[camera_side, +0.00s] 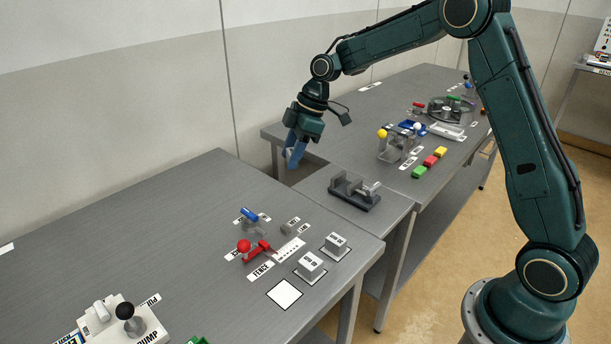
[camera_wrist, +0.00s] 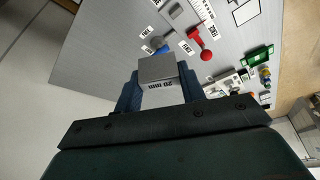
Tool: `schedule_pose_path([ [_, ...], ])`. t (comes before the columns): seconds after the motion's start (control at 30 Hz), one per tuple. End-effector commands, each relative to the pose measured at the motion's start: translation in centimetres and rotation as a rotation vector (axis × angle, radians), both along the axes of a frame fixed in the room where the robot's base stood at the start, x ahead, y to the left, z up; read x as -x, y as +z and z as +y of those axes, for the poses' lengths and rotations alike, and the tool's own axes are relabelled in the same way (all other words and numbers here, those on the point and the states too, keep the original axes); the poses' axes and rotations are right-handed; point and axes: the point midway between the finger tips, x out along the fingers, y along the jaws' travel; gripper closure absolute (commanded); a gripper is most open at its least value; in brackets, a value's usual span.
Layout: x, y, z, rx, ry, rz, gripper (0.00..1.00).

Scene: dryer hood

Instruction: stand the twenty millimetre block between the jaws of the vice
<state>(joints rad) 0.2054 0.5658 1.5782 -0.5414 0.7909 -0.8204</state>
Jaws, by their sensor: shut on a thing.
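My gripper (camera_side: 294,153) hangs in the air at the left of the far table in the side view, above the gap between the tables. In the wrist view my gripper (camera_wrist: 157,80) is shut on a grey block (camera_wrist: 157,68) marked 20 mm, with a blue finger on each side. The block cannot be made out in the side view. The dark grey vice (camera_side: 353,196) stands on the small middle table, to the right of and below my gripper. No block shows between its jaws. The vice is not seen in the wrist view.
On the near table stand two grey blocks (camera_side: 310,265) (camera_side: 336,242), an empty white square (camera_side: 285,294), a red-knobbed fence clamp (camera_side: 252,250) and a blue-handled part (camera_side: 249,215).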

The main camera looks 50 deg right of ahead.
Motion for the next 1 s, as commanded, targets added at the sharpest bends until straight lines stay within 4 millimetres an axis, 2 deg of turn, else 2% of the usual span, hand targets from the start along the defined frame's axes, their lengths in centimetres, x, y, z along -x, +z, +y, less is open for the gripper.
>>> schedule_pose_path([
  [0.03, -0.1, -0.7, -1.7, 0.001, -0.097, 0.003, 0.88],
  [0.3, 0.0, -4.2, -10.5, 0.001, -0.59, 0.002, 0.88],
  [0.5, 1.2, -6.0, -16.0, 0.001, -0.863, 0.001, 0.88],
  [0.7, 2.2, -6.9, -19.0, 0.001, -1.01, 0.0, 0.88],
  [1.0, 2.5, -7.1, -19.7, 0.001, -1.045, -0.001, 0.88],
])
